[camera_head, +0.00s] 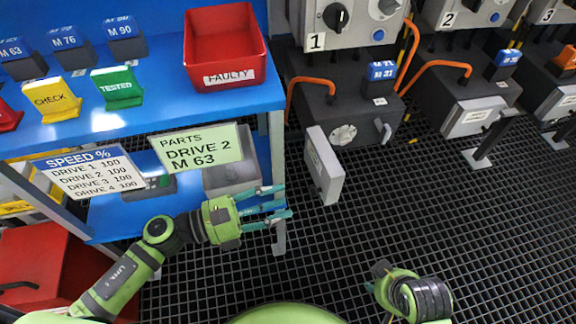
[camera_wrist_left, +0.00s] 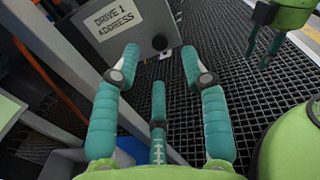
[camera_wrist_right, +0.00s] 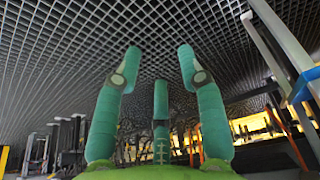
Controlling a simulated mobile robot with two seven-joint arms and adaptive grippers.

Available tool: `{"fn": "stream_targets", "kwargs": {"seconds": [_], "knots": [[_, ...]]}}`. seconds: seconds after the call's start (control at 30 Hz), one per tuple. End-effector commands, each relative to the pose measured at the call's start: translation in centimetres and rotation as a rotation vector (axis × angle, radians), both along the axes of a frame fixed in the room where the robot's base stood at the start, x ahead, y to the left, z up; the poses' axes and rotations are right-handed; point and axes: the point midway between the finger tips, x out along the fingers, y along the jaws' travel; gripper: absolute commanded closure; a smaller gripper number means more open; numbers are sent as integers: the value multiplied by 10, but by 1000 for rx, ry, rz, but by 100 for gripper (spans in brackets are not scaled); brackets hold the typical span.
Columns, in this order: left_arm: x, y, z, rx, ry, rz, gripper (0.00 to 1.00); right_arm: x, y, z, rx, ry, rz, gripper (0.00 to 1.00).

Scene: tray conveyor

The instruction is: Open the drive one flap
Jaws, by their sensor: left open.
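The drive one flap (camera_head: 325,165) stands swung out from the front of the drive one box (camera_head: 345,95), and a round dial (camera_head: 343,135) shows on the box behind it. In the left wrist view the flap (camera_wrist_left: 125,30) shows its "DRIVE 1 ADDRESS" label and a dark round knob, beyond the fingertips. My left gripper (camera_head: 285,202) is open and empty, left of and below the flap in the head view, apart from it. My right gripper is low at right in the head view, its fingers mostly hidden; in the right wrist view (camera_wrist_right: 155,65) they are spread and empty.
A blue bench with a red FAULTY bin (camera_head: 225,50) stands at left; its leg (camera_head: 277,160) is close to my left gripper. The drive two flap (camera_head: 472,117) lies against its box. The dark grid floor (camera_head: 400,220) right of the flap is clear.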

Motion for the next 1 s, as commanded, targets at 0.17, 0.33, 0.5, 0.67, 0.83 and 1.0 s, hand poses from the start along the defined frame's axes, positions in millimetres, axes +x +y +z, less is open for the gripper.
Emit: {"fn": "stream_targets", "kwargs": {"seconds": [0.17,0.33,0.5,0.67,0.83,1.0], "knots": [[5,-5,-5,48,-45,-1,55,-11,-3,-5,-8,55,-6,60],[16,-29,-4,44,-44,-1,55,-10,-3,-12,-8,58,-5,60],[25,-51,-4,43,-41,0,55,-9,-2,-18,-8,60,-4,60],[29,-61,-5,43,-40,1,55,-8,-2,-21,-8,59,-4,60],[29,-62,-5,44,-40,0,55,-8,-2,-22,-7,59,-4,60],[29,-62,-5,44,-39,0,83,-8,-2,-22,-8,58,-4,60]]}}
